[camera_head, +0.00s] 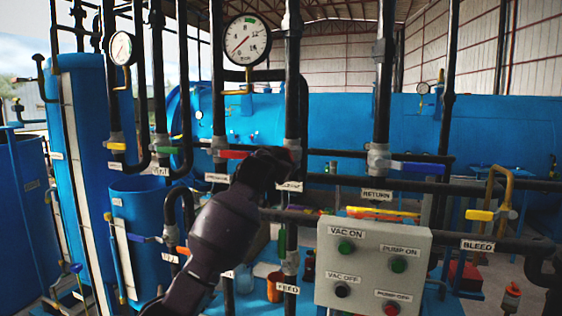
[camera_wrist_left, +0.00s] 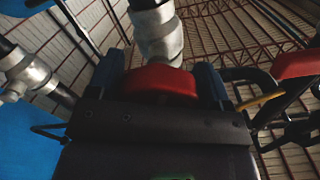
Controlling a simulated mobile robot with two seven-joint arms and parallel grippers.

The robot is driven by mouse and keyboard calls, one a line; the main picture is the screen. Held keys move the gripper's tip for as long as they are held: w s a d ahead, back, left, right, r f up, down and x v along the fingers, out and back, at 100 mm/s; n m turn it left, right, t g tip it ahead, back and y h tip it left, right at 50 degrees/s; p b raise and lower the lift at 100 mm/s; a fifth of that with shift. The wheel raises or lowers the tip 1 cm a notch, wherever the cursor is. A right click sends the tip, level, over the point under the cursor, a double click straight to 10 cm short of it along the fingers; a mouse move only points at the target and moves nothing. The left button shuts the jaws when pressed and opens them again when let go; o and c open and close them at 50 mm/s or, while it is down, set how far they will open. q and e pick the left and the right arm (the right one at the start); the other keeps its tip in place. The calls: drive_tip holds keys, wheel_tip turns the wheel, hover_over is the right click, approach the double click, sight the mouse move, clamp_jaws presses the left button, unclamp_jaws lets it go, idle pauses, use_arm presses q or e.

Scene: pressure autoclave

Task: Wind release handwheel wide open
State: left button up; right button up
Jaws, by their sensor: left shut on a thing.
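My left gripper (camera_head: 272,160) reaches up from the lower middle to a valve on the vertical pipe right of the large gauge. In the left wrist view, my left gripper (camera_wrist_left: 160,85) has its blue fingers on both sides of a red handle (camera_wrist_left: 160,80), shut on it. A grey valve body (camera_wrist_left: 160,35) stands directly behind the handle. In the head view my gripper hides most of this valve, and its label (camera_head: 290,187) is partly covered and hard to read. I cannot tell how far the valve is turned. My right gripper is not in view.
Another red lever (camera_head: 235,154) is close on the left. The RETURN valve's blue lever (camera_head: 420,168) is to the right. A large gauge (camera_head: 246,40) hangs above. A grey control box (camera_head: 372,265) stands at the front right. Pipes crowd the space around my arm.

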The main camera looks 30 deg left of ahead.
use_arm(q)
drive_tip(key=n, duration=0.4)
drive_tip(key=shift+d+f+n, duration=0.15)
drive_tip(key=shift+n, duration=0.15)
idle(0.5)
drive_tip(key=o, duration=0.9)
drive_tip(key=b+v, duration=0.2)
drive_tip(key=v, duration=0.8)
drive_tip(key=shift+s, duration=0.4)
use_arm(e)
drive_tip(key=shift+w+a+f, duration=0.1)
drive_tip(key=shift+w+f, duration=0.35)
